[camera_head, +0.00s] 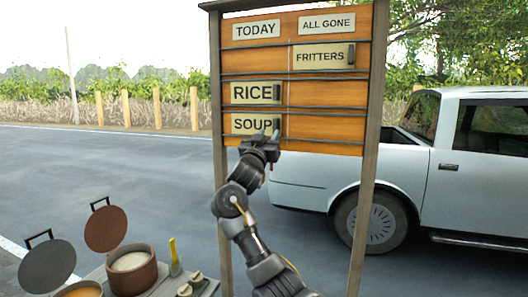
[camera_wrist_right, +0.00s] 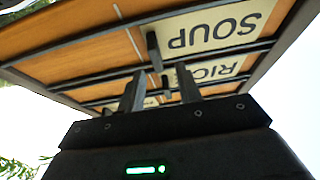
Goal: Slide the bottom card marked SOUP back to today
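The cream SOUP card (camera_head: 248,123) sits in the bottom row of the wooden board, in the left column under the TODAY label (camera_head: 256,30). Its right end is beside the centre line. It shows upside down in the right wrist view (camera_wrist_right: 215,27), with its dark upright handle (camera_wrist_right: 153,50) at one end. My right gripper (camera_head: 268,136) is just below and in front of the card's right end, partly covering it. In the wrist view its two fingers (camera_wrist_right: 160,88) are apart with nothing held between them; the handle stands beyond the fingertips, seemingly clear of them. My left gripper is not in view.
The RICE card (camera_head: 252,92) is one row up on the left. The FRITTERS card (camera_head: 320,57) is in the right column under ALL GONE (camera_head: 326,23). Dark rails separate the rows. The bottom row's right side is empty. Pots (camera_head: 132,270) stand low left; a pickup (camera_head: 455,160) is behind.

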